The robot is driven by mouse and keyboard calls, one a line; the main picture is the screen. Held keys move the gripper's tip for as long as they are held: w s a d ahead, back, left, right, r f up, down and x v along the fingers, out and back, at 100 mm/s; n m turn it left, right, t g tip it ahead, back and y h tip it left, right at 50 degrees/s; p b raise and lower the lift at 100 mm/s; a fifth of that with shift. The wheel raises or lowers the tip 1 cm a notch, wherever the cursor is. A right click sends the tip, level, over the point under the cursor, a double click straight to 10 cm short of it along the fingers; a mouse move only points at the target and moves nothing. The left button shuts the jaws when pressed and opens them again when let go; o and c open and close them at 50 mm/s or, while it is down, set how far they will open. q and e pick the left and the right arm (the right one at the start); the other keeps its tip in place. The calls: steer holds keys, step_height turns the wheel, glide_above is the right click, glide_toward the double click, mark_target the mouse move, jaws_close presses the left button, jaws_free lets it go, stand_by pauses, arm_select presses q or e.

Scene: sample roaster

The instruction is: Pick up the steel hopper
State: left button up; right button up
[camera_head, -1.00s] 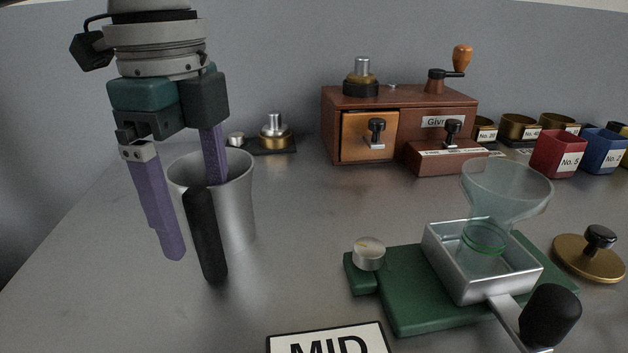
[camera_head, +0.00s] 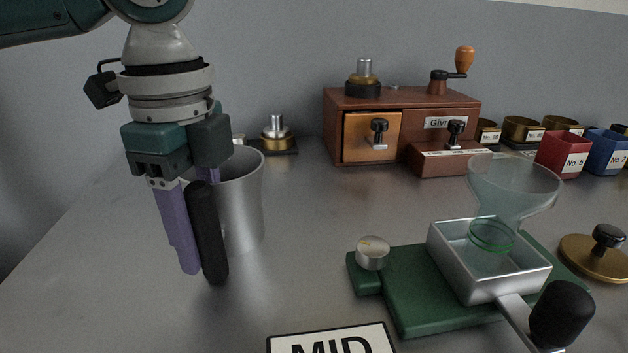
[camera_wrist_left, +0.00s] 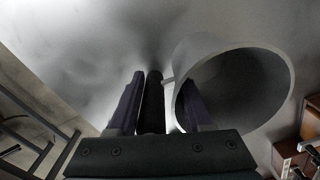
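The steel hopper (camera_head: 243,205) is a grey metal cup with an upright black handle (camera_head: 207,235), standing on the left of the table. My left gripper (camera_head: 200,225) points down at it. One purple finger is left of the handle; the other is mostly hidden behind the handle and rim. In the left wrist view the handle (camera_wrist_left: 153,105) lies between the fingers, close to the left one. A gap shows between it and the right finger, which is at the mouth of the hopper (camera_wrist_left: 240,85). The gripper looks open around the handle. My right gripper is not in view.
A green base (camera_head: 430,305) carries a metal tray (camera_head: 455,265) and a glass funnel (camera_head: 513,185) at the right. A MID sign (camera_head: 335,342) lies at the front. A wooden drawer box (camera_head: 400,105) stands behind. The table between hopper and green base is clear.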

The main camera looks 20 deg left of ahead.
arm_select(q)
jaws_close()
